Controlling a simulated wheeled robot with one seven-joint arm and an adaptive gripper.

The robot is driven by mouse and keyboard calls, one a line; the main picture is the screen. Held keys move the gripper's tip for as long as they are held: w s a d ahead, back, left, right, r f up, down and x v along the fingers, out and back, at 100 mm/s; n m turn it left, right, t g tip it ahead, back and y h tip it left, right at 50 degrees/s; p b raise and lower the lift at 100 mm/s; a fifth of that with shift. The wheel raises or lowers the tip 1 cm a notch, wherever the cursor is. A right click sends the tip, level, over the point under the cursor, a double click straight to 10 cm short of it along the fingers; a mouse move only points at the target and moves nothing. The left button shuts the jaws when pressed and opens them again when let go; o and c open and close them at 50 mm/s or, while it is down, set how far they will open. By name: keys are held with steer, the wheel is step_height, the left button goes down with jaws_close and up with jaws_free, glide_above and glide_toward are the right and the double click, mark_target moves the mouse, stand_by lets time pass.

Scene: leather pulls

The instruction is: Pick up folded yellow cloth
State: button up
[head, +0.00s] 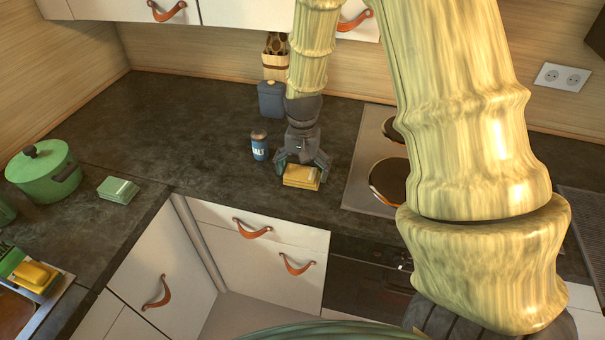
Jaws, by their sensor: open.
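The folded yellow cloth (300,179) lies on the dark countertop near its front edge, left of the stove. My gripper (302,172) points down right over the cloth. Its fingers are open, one at the left side of the cloth and one at the right. I cannot tell whether the fingers touch it. The gripper hides part of the cloth's back edge.
A blue salt shaker (259,145) stands close left of my gripper. A dark canister (271,99) and a utensil holder (275,62) stand behind. The stove (362,182) is to the right. A green folded cloth (118,190) and green pot (44,171) sit far left.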

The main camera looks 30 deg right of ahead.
steer(key=shift+f, duration=0.5)
steer(key=c, duration=0.7)
steer(key=shift+r, duration=0.15)
steer(key=shift+r+b, duration=0.7)
steer(key=shift+r, duration=0.95)
steer(key=s+a+b, duration=0.1)
steer(key=s+a, duration=0.1)
steer(key=s, duration=0.5)
steer(key=s+a+r+b, duration=0.1)
steer(key=s+a+b, duration=0.1)
steer(key=s, duration=0.6)
steer(key=shift+s+a+r, duration=0.15)
steer(key=shift+a+r, duration=0.1)
steer(key=shift+a, duration=0.25)
